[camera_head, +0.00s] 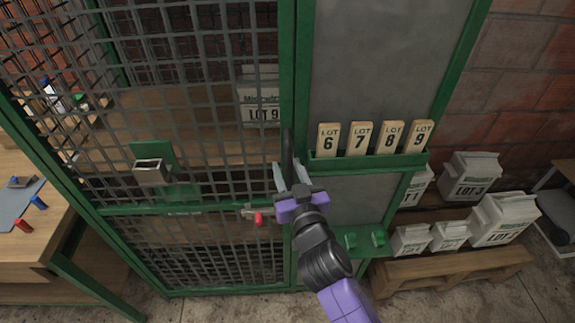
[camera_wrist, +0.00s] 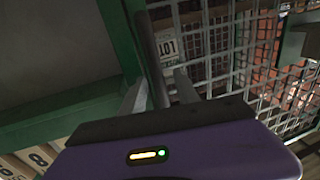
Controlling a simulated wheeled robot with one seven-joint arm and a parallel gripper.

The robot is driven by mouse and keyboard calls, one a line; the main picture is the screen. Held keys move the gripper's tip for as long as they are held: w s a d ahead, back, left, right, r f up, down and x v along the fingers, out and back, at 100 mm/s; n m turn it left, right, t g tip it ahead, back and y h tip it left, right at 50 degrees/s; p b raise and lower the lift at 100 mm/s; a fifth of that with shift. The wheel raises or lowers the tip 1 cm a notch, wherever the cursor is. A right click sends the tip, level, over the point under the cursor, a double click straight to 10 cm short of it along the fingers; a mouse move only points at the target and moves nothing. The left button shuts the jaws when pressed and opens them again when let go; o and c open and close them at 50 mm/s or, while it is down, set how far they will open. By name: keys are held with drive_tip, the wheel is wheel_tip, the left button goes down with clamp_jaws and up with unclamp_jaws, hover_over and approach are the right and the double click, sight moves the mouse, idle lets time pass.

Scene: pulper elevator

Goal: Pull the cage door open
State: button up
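The cage door (camera_head: 200,208) is a green frame with dark wire mesh and looks shut against the green post. A dark upright handle bar (camera_head: 288,152) stands at its right edge. It also shows in the wrist view (camera_wrist: 151,55). My gripper (camera_head: 286,178) is at the lower part of this bar. In the wrist view its two fingers (camera_wrist: 160,92) are apart, with the bar between them. I cannot tell whether either finger touches it. A latch with a red knob (camera_head: 257,217) sits on the door's cross rail, left of my gripper.
Lot tags (camera_head: 373,140) stand in a green rack right of the door. White lot bags (camera_head: 470,177) lie at the right on a wooden pallet (camera_head: 450,270). A wooden bench (camera_head: 25,245) stands at the left. A bag marked LOT 9 (camera_head: 262,95) is behind the mesh.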

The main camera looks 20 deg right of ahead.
drive_tip(key=shift+w, duration=0.2)
drive_tip(key=shift+d, duration=0.1)
clamp_jaws()
idle(1.3)
